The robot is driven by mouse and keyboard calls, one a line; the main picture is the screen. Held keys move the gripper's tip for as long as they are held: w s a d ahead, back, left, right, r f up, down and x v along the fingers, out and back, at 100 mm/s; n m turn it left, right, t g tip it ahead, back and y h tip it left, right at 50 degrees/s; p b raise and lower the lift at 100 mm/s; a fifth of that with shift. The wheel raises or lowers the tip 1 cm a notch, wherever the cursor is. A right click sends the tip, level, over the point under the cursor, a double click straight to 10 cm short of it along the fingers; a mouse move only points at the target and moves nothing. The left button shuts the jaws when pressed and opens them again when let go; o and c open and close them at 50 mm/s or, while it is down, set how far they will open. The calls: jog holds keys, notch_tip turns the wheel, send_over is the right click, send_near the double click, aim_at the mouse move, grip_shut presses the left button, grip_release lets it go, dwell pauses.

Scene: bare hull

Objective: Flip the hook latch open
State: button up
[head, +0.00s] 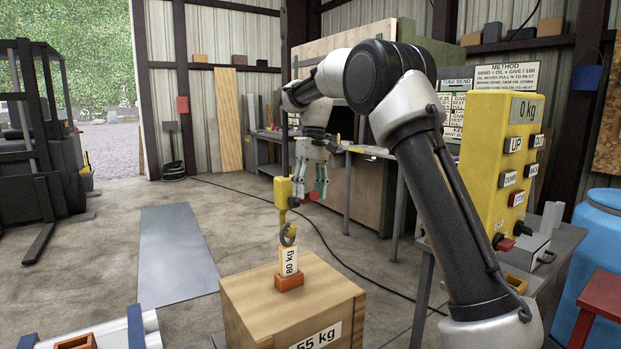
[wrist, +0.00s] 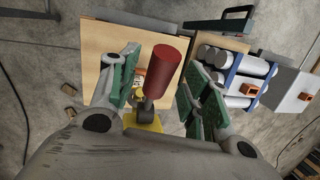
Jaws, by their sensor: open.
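My gripper (head: 312,192) is open, right of the block in the head view. Its green-padded fingers stand on either side of the red handle in the wrist view, with gaps visible. The latch tongue itself is too small to make out.
An "80 kg" tag (head: 290,262) and an orange lug (head: 289,282) sit at the crate's top. A yellow control panel (head: 490,150) stands at right on a table. White cylinders (wrist: 238,75) in a blue rack lie right in the wrist view.

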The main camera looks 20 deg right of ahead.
jog(key=v, duration=1.1)
jog(key=shift+r, duration=0.2)
